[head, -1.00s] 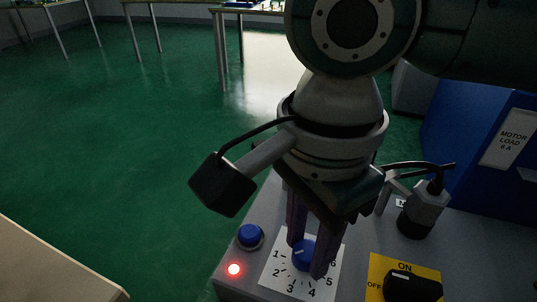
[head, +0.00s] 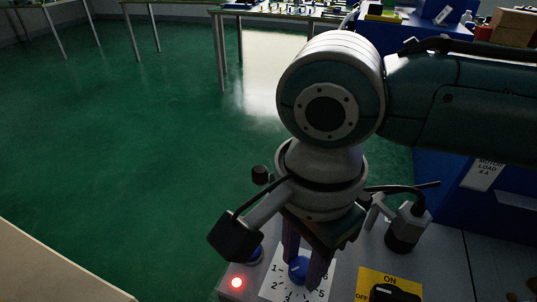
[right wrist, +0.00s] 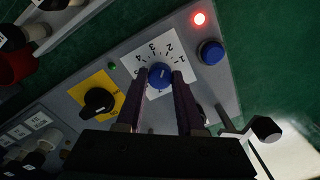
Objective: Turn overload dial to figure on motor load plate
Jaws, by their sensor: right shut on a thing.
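The overload dial (head: 298,270) is a round blue knob with a white mark, on a white number card (head: 275,287) near the front of the grey panel. My right gripper (head: 305,272) points down at it and is shut on it, one dark finger on each side. The right wrist view also shows the dial (right wrist: 161,76) between the fingertips (right wrist: 160,80). Fingers cover part of the scale, and I cannot tell which figure the mark points at. The motor load plate (head: 483,175) is white, on a blue face at right; its figure is too small to read surely. My left gripper is out of view.
A lit red lamp (head: 237,282) and a blue push button (right wrist: 211,52) sit beside the card. A black ON/OFF switch (right wrist: 98,102) on a yellow plate (head: 372,278) stands on the dial's other side. Green floor (head: 120,170) lies open left of the panel.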

